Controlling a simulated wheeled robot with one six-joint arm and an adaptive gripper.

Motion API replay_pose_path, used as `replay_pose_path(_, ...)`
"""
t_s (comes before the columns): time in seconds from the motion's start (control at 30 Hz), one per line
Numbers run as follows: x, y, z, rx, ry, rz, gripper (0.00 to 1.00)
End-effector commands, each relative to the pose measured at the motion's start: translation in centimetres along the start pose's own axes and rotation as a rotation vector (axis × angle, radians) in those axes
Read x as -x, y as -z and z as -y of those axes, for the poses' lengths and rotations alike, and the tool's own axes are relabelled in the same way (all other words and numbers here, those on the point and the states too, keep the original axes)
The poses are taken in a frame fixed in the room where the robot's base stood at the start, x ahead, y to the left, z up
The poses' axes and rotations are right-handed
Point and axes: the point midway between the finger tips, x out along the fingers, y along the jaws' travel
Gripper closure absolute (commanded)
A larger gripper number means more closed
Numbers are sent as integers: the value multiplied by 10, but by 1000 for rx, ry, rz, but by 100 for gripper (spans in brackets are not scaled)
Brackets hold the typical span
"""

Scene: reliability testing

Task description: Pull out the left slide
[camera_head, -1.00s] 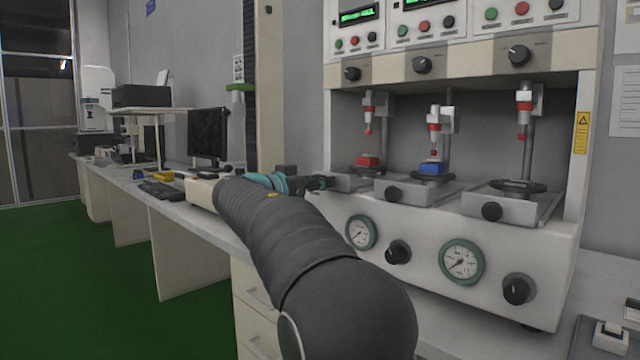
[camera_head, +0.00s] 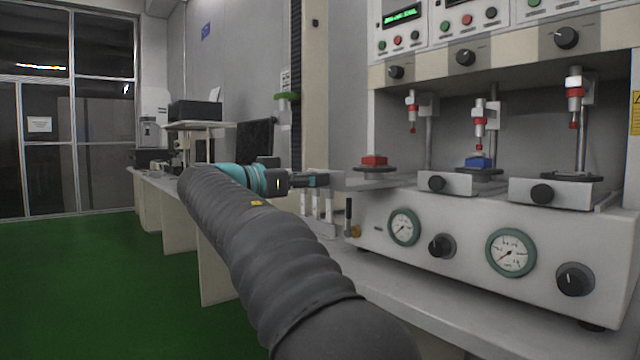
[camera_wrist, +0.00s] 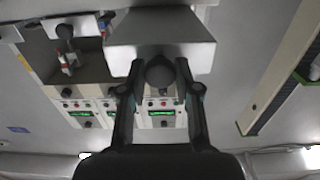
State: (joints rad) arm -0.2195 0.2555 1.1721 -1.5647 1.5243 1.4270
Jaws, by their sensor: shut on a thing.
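The left slide (camera_head: 352,182) is a grey metal drawer on the left of the test machine. It is pulled out, and its red block (camera_head: 374,161) on a dark disc sits in front of the left plunger (camera_head: 412,112), no longer beneath it. My gripper (camera_head: 322,180) is at the slide's front end. In the wrist view my gripper (camera_wrist: 160,78) is shut on the round dark knob (camera_wrist: 160,70) of the slide (camera_wrist: 160,30). The knob is hidden in the head view.
The middle slide (camera_head: 462,185), with a blue block (camera_head: 480,162), and the right slide (camera_head: 550,194) stand beside it. Gauges and knobs line the machine's front (camera_head: 470,265). White bottles (camera_head: 316,205) stand on the bench below my gripper. A monitor (camera_head: 255,145) is farther back.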

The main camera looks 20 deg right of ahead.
Motion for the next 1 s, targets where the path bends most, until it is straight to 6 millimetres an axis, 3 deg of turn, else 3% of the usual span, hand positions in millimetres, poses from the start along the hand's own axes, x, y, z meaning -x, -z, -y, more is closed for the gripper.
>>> replay_pose_path(0.33,5,0,1,-1,3,1,100)
replay_pose_path(0.37,5,0,1,-1,3,1,66)
replay_pose_path(0.43,5,0,1,-1,3,1,48)
replay_pose_path(0.47,5,0,1,-1,4,1,44)
replay_pose_path(0.8,6,0,1,0,4,1,44)
replay_pose_path(1.0,30,0,2,0,6,0,44)
